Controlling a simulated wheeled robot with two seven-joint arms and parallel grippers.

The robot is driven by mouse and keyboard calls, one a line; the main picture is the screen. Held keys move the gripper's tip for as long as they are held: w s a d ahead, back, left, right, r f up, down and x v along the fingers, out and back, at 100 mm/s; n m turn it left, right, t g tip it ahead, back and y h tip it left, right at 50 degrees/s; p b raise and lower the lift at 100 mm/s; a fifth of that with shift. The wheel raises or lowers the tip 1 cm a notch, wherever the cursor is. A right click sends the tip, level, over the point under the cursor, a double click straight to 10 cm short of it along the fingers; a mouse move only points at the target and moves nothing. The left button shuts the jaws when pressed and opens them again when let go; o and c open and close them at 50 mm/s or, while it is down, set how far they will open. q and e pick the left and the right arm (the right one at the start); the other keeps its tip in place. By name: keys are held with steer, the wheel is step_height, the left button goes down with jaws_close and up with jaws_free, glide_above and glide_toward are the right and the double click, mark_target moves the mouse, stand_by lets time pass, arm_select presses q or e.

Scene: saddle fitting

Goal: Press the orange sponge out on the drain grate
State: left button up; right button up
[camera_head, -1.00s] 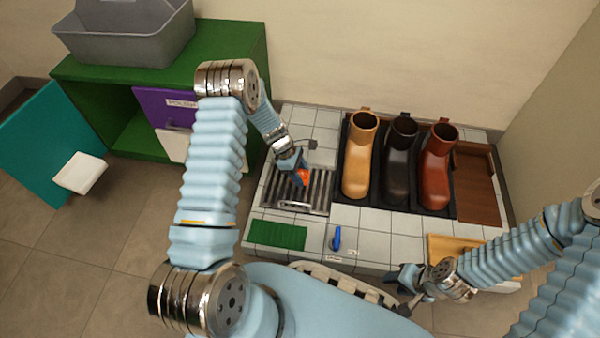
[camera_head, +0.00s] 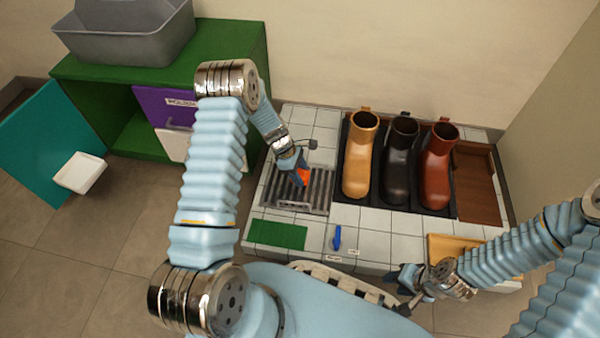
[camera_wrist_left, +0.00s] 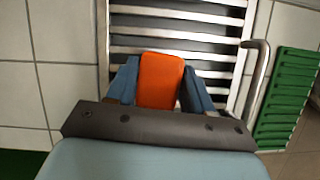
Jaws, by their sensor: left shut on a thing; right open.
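The orange sponge (camera_wrist_left: 160,80) sits between the two fingers of my left gripper (camera_wrist_left: 158,84), which is shut on it. In the head view the sponge (camera_head: 304,175) shows as a small orange patch at the tip of my left gripper (camera_head: 300,174). The drain grate (camera_head: 318,192), with its metal bars, lies directly below; it also shows in the left wrist view (camera_wrist_left: 180,28). I cannot tell whether the sponge touches the bars. My right gripper (camera_head: 408,290) is open and empty near the front edge of the tiled counter.
Tan, black and red boots (camera_head: 360,160) stand in a dark rack right of the grate. A green mat (camera_head: 277,234) and a blue object (camera_head: 337,237) lie in front. A green cabinet (camera_head: 225,45) carrying a grey bin (camera_head: 125,38) stands at the back left.

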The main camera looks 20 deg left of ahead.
mark_target(300, 173)
arm_select(q)
steer(key=shift+r+p, duration=2.65)
steer(key=shift+r, duration=0.8)
